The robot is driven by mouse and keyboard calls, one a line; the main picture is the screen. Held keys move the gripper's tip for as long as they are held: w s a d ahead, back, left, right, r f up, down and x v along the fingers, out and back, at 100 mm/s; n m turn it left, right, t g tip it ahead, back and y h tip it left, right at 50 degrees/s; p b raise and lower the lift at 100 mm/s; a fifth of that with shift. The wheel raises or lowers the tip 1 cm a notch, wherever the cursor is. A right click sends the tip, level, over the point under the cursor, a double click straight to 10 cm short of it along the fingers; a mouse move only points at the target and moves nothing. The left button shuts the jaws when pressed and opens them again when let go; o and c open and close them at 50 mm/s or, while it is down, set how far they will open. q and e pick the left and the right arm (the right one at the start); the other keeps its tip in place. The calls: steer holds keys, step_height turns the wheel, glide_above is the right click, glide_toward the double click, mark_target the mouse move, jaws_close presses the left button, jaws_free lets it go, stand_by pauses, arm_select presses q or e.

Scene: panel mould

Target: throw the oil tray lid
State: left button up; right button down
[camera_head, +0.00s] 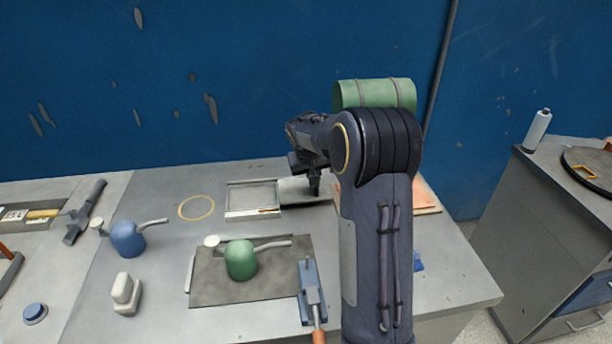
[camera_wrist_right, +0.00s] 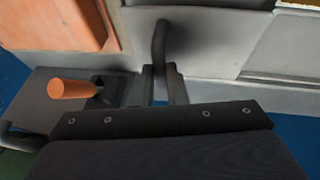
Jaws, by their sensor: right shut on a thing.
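The shallow grey oil tray (camera_head: 252,212) sits near the back of the bench, with its left part uncovered. The flat grey lid (camera_head: 292,190) lies level at the tray's right side; whether it rests on the rim is unclear. My right gripper (camera_head: 315,186) reaches down over the lid. In the right wrist view the gripper (camera_wrist_right: 165,88) is shut on the lid's dark bent handle (camera_wrist_right: 160,42), with the grey lid plate (camera_wrist_right: 205,40) beyond it. My right arm hides part of the bench right of the lid. My left gripper is not in view.
A green can (camera_head: 241,260) stands on a dark mat (camera_head: 215,292), beside a clamp (camera_head: 311,285) with an orange handle. A blue can (camera_head: 128,239) stands left. An orange board (camera_head: 426,198) is right of my arm. A second cabinet (camera_head: 535,190) stands farther right, across a gap.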

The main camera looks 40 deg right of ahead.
steer(key=shift+s+d, duration=0.15)
steer(key=shift+d, duration=0.1)
steer(key=c, duration=1.5)
jaws_free()
steer(key=shift+o, duration=0.2)
steer(key=v, duration=0.8)
steer(key=s+a+n+t+y, duration=0.1)
steer(key=s+a+y, duration=0.3)
steer(key=s+a, duration=0.9)
steer(key=s+a+f+n+t+y, duration=0.1)
steer(key=s+a+n+y, duration=0.2)
steer(key=s+a, duration=1)
steer(key=shift+s+a+f+t+y+p, duration=0.25)
steer(key=shift+s+t+y+p, duration=0.15)
steer(key=shift+y+p, duration=0.1)
